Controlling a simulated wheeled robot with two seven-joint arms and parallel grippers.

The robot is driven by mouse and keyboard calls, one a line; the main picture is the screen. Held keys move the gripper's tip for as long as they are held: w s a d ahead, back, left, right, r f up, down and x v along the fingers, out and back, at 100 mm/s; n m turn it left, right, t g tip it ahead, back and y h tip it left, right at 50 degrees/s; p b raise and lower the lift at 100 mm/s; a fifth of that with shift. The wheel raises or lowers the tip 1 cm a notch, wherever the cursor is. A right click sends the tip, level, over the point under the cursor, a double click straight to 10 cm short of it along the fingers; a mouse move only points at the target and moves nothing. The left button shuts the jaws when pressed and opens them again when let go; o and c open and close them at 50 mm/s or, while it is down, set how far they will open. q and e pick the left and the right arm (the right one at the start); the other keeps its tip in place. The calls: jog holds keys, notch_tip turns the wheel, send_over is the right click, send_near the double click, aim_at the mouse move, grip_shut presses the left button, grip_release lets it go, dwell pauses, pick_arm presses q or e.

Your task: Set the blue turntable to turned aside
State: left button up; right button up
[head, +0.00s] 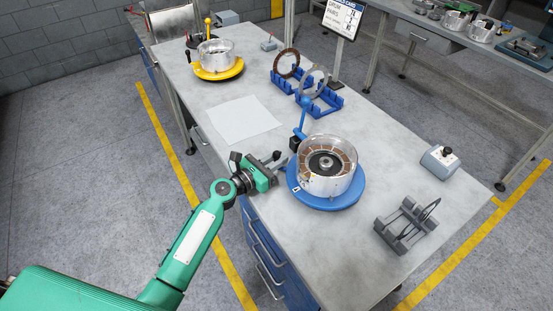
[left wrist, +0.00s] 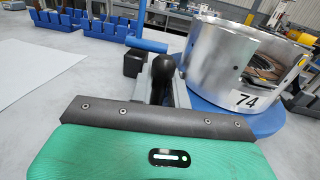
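The blue turntable (head: 326,202) stands near the front edge of the bench and carries a silver drum (head: 324,183). The drum also shows in the left wrist view (left wrist: 220,72), marked 74. A black round knob (left wrist: 163,68) stands at its left side. My left gripper (head: 276,163) is at the turntable's left side, its grey fingers close on both sides of the knob. I cannot tell whether they press on it. A black block (head: 296,143) and an upright blue lever (head: 304,118) are behind the knob. My right gripper is not in view.
A yellow turntable (head: 218,74) with another drum is at the far left of the bench. Blue racks (head: 318,103) with rings stand behind the blue turntable. A white sheet (head: 240,120) lies flat. A grey stand (head: 405,225) and a control box (head: 439,162) are at right.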

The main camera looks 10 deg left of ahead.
pick_arm(q)
grip_shut()
